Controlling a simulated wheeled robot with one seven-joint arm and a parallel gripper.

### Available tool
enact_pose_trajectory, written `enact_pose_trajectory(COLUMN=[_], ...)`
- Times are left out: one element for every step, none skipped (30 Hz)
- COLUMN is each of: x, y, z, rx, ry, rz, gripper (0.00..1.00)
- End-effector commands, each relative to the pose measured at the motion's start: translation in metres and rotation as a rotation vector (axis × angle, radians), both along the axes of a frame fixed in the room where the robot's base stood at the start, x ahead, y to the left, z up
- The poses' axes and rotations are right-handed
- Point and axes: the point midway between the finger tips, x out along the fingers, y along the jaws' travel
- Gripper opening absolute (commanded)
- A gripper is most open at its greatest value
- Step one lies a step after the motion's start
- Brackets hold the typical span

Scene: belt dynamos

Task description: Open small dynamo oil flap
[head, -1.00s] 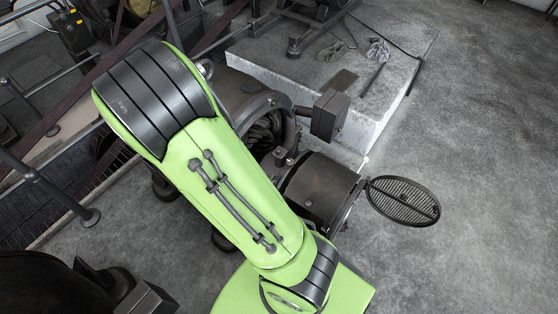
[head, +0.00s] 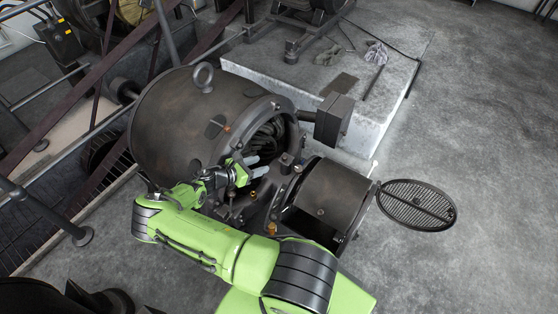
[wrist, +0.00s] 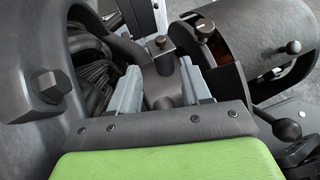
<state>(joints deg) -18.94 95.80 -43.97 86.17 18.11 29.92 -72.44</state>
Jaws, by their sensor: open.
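The dark dynamo (head: 165,125) lies at centre left in the head view, a ring bolt on top and its round end open to the right. My gripper (head: 256,166) is at that open end, fingers pointing right. In the wrist view my gripper (wrist: 160,78) is open, its two grey fingers apart with nothing clamped between them. A small dark fitting with a knob (wrist: 160,46) stands just beyond the fingertips, roughly between them. I cannot tell for sure whether it is the oil flap. My gripper's body hides the lower part of this area.
A dark box (head: 333,118) is fixed above. The floor at right is clear.

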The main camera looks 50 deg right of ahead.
Motion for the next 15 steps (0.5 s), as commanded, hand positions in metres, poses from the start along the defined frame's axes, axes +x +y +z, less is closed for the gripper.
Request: enact_pose_trajectory(x=[-0.004,-0.005,-0.008,-0.009,-0.011,-0.013,-0.014,-0.015,-0.017,-0.018,-0.019,-0.019,-0.020,-0.021,-0.021], y=[-0.013,-0.020,-0.029,-0.036,-0.043,-0.052,-0.058,-0.064,-0.071,-0.076,-0.081,-0.086,-0.089,-0.091,-0.093], z=[-0.008,-0.011,-0.015,-0.018,-0.021,-0.025,-0.028,-0.030,-0.033,-0.035,-0.037,-0.039,-0.040,-0.040,-0.041], rx=[-0.001,-0.001,-0.001,-0.001,-0.001,-0.001,-0.001,-0.001,0.000,0.001,0.001,0.001,0.001,0.001,0.001], ry=[0.001,0.000,0.000,0.000,-0.001,-0.001,-0.001,-0.001,0.000,-0.001,-0.002,-0.002,-0.002,-0.002,-0.002], rz=[-0.005,-0.004,-0.005,-0.004,-0.005,-0.005,-0.005,-0.004,-0.004,-0.004,-0.004,-0.003,-0.003,-0.003,-0.003], gripper=[0.48,0.48,0.48,0.48,0.48,0.48,0.48,0.48,0.48,0.48,0.48,0.48,0.48,0.48,0.48])
